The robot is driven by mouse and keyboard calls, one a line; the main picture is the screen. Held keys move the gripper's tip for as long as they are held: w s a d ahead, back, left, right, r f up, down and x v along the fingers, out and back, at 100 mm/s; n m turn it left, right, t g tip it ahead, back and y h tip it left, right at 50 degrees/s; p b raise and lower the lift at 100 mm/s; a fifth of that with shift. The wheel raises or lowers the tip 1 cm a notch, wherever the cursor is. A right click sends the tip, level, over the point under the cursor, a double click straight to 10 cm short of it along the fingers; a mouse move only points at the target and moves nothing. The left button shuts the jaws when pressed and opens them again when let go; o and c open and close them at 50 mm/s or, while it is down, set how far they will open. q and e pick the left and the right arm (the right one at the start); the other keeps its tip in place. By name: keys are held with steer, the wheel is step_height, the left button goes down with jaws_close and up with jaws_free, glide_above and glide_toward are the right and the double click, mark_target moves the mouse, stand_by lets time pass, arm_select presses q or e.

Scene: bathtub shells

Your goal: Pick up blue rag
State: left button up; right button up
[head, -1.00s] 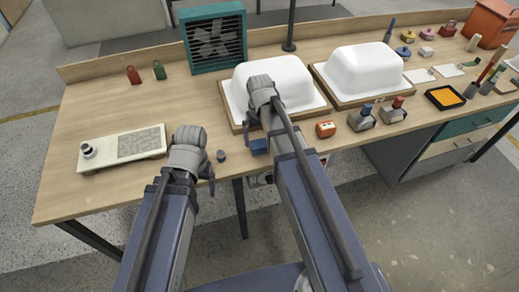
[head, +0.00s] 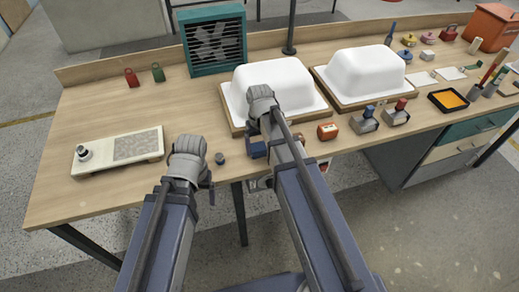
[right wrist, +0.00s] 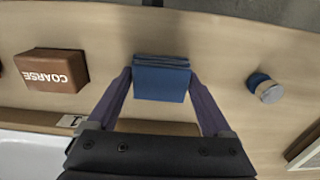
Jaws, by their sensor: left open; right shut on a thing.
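The blue rag (right wrist: 162,80) is a folded, layered square on the wooden bench in the right wrist view. My right gripper (right wrist: 160,100) has a finger against each side of it and is shut on it. In the head view the rag (head: 257,150) shows as a small blue patch at the bench's front edge, partly hidden by my right arm. I cannot tell whether it is lifted off the bench. My left gripper (head: 210,190) is at the bench's front edge, left of the rag, open and mostly hidden by its own wrist.
An orange-brown block marked COARSE (right wrist: 52,70) and a small blue-and-grey cylinder (right wrist: 265,88) flank the rag. A white tub shell (head: 278,82) on a wooden base stands just behind. A pale board (head: 118,150) lies at left.

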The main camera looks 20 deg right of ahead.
mark_target(259, 146)
steer(key=shift+c, duration=1.4)
step_height(259, 146, up, 10)
steer(key=p, duration=1)
steer(key=o, duration=0.8)
steer(key=c, duration=0.6)
steer(key=shift+c, duration=0.2)
